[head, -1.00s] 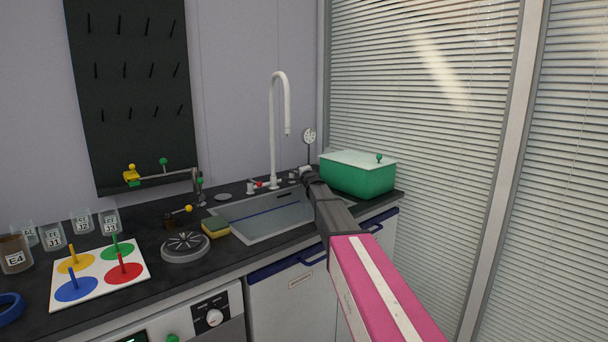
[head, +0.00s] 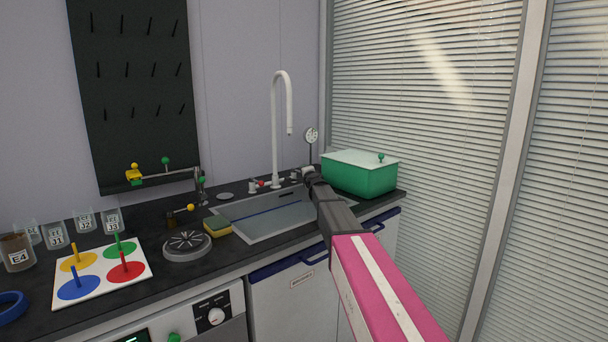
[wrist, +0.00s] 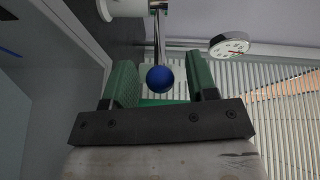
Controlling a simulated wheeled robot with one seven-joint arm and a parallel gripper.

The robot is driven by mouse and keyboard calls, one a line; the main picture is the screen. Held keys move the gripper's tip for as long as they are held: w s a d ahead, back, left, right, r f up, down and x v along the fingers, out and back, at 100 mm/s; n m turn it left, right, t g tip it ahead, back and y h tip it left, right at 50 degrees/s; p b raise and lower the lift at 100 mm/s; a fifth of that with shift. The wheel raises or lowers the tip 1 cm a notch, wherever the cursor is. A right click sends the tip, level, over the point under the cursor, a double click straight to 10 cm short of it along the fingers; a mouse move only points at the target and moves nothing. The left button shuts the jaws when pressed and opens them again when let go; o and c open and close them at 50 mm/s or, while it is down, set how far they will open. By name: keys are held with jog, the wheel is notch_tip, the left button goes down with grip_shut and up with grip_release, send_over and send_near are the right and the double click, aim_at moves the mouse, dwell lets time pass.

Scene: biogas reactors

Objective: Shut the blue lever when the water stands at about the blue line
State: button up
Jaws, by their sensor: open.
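The blue lever, a blue ball (wrist: 160,79) on a metal stem, shows in the wrist view between the two green fingers of my gripper (wrist: 163,84). The fingers stand apart on both sides of the ball, with a visible gap. In the head view my gripper (head: 309,174) is at the tap's right side and hides the blue lever. The white tap (head: 275,130) rises behind the sink (head: 238,232). The blue line (head: 252,217) runs along the sink's inner wall. I cannot make out where the water stands.
A red lever (head: 262,184) is on the tap's left. A green tub with a pale lid (head: 362,177) stands right of my gripper. A round gauge (head: 311,135) rises behind. A yellow-green sponge (head: 217,227) lies at the sink's left edge.

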jog(key=s+d, duration=0.1)
jog(key=s, duration=0.8)
jog(key=shift+d+r, duration=0.15)
jog(key=shift+d, duration=0.05)
dwell(0.4)
